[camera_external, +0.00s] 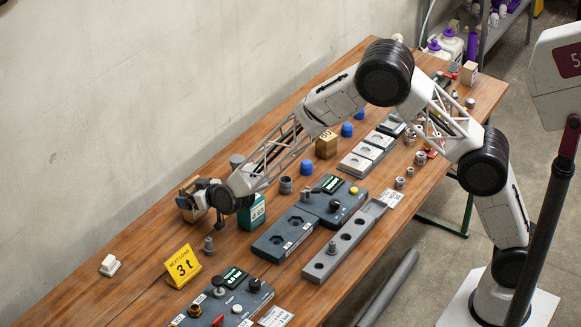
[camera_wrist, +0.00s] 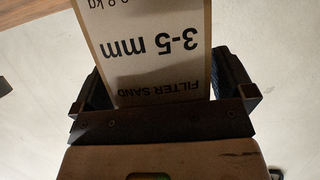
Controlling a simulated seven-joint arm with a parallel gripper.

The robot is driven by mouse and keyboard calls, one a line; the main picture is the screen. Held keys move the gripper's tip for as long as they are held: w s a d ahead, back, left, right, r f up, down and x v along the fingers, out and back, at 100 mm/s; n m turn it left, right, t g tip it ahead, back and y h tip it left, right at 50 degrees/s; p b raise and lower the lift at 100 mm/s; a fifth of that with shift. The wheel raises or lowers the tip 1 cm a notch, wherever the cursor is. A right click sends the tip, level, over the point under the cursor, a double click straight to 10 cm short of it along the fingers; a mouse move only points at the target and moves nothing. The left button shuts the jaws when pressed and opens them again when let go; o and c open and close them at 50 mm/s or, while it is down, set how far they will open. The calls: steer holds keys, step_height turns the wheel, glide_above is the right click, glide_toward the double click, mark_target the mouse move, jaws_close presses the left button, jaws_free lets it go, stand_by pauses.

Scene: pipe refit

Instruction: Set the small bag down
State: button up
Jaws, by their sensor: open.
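The small bag, a tan and white packet printed "FILTER SAND 3-5 mm" (camera_wrist: 150,45), fills the upper middle of the wrist view, upside down. My gripper (camera_wrist: 165,92) has its dark fingers on either side of the bag, and the jaws are open. Whether either finger touches the bag I cannot tell. In the external view my gripper (camera_external: 196,200) is low over the left part of the table, beside a brown item (camera_external: 190,186) that looks like the bag. The arm partly hides it, and its contact with the table is unclear.
A teal labelled item (camera_external: 252,211) stands just right of my gripper. A yellow "3 t" sign (camera_external: 182,266) and a grey peg (camera_external: 208,246) stand in front. Grey control boxes (camera_external: 285,234) lie to the right. The wooden table (camera_external: 135,248) is mostly clear at left, near the wall.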

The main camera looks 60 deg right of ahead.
steer(key=shift+r, duration=0.15)
steer(key=v, duration=1.2)
stand_by(0.3)
stand_by(0.8)
steer(key=s+d+r+g+y, duration=0.1)
steer(key=s+d+r+g, duration=0.2)
steer(key=s+d+r, duration=0.55)
steer(key=s+d+r+g+y, duration=0.15)
steer(key=s+d+r, duration=0.35)
steer(key=s+r, duration=0.55)
steer(key=s+d+r+g+h, duration=0.1)
steer(key=s+d, duration=0.3)
steer(key=s, duration=0.8)
steer(key=s+d+g, duration=0.3)
steer(key=s+d, duration=0.1)
steer(key=s, duration=0.8)
steer(key=s+d+r+g+h, duration=0.1)
steer(key=s+d, duration=0.4)
steer(key=s, duration=0.7)
steer(key=shift+s+r+g+h, duration=0.2)
steer(key=shift+r+g+h, duration=0.15)
steer(key=shift+g, duration=0.4)
